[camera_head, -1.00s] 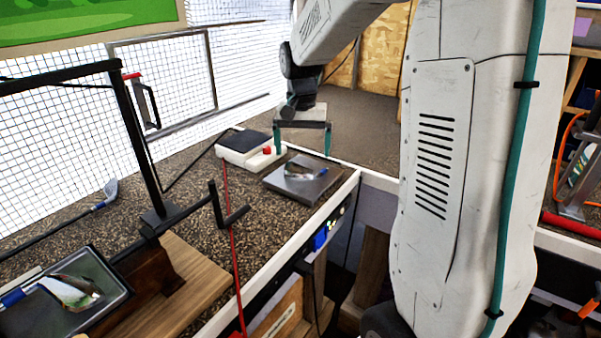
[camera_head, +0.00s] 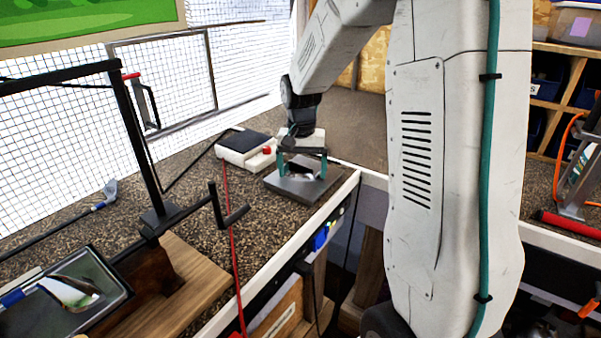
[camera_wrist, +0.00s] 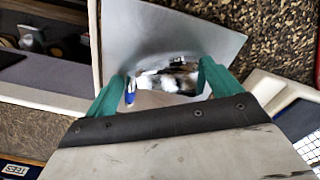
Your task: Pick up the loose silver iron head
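The loose silver iron head (camera_head: 301,171) lies on a flat grey plate (camera_head: 288,188) at the bench's right edge. It also shows in the wrist view as a shiny curved piece (camera_wrist: 168,78) with a blue-and-white bit at its left. My gripper (camera_head: 301,172) points down over the plate. Its two teal fingers (camera_wrist: 162,80) are spread, one on each side of the head. The gripper is open. The right finger looks very near the head; whether it touches is unclear. The fingers and wrist partly hide the head.
A white box with a dark top (camera_head: 243,145) and red button stands just behind the plate. A black frame (camera_head: 140,140) rises at left. Another iron head (camera_head: 68,292) lies in a dark tray at front left. A club (camera_head: 107,192) lies near the mesh.

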